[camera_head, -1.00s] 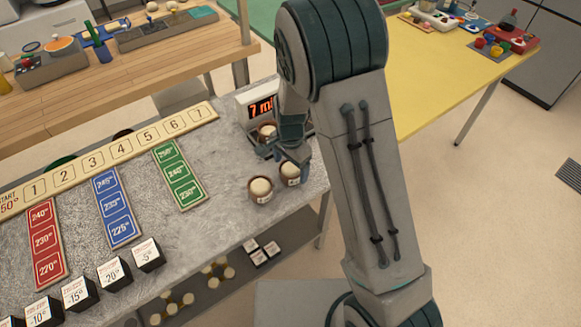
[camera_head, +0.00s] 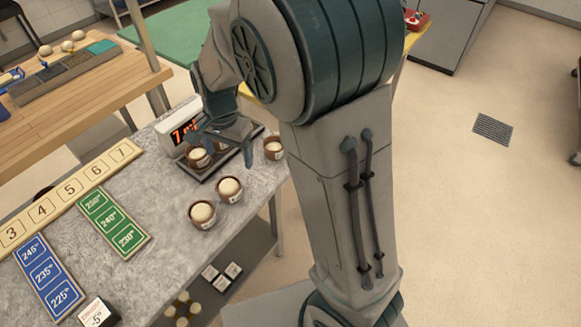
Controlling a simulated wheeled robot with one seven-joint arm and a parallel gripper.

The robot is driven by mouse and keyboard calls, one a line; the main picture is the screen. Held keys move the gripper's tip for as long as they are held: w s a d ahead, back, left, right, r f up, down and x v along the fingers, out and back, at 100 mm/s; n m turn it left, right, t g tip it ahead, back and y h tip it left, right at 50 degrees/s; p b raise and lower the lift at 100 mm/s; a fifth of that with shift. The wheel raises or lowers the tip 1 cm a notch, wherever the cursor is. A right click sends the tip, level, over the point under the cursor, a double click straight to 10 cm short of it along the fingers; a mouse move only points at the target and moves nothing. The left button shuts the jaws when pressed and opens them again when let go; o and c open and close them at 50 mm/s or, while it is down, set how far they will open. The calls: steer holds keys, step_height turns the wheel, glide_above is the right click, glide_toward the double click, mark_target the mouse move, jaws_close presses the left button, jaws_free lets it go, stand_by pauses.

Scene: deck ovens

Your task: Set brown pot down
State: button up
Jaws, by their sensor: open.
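Several brown pots with pale dough-like tops stand upright. One brown pot (camera_head: 229,188) and another (camera_head: 202,214) stand side by side on the grey stone counter (camera_head: 165,205), in front of the scale. A third pot (camera_head: 199,158) sits on the dark tray of the scale (camera_head: 222,165). A fourth pot (camera_head: 273,149) stands at the right, near the counter's edge. My gripper (camera_head: 222,147) is open, its fingers spread above the scale's tray, with no pot seen between them. My arm hides part of the area behind it.
A display (camera_head: 184,132) with red digits stands behind the scale tray. A green card (camera_head: 114,223), a blue card (camera_head: 49,278) and a numbered strip (camera_head: 70,189) lie to the left. Small label blocks (camera_head: 221,276) and more pots are on the shelf below.

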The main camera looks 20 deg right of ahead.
steer(key=s+d+r+n+t, duration=0.1)
steer(key=s+d+r+n, duration=0.3)
steer(key=s, duration=0.4)
steer(key=s+d+r+n+t, duration=0.2)
steer(key=s+d+r+n, duration=0.2)
steer(key=s+d, duration=0.3)
steer(key=s, duration=0.2)
steer(key=shift+s+d+r, duration=0.3)
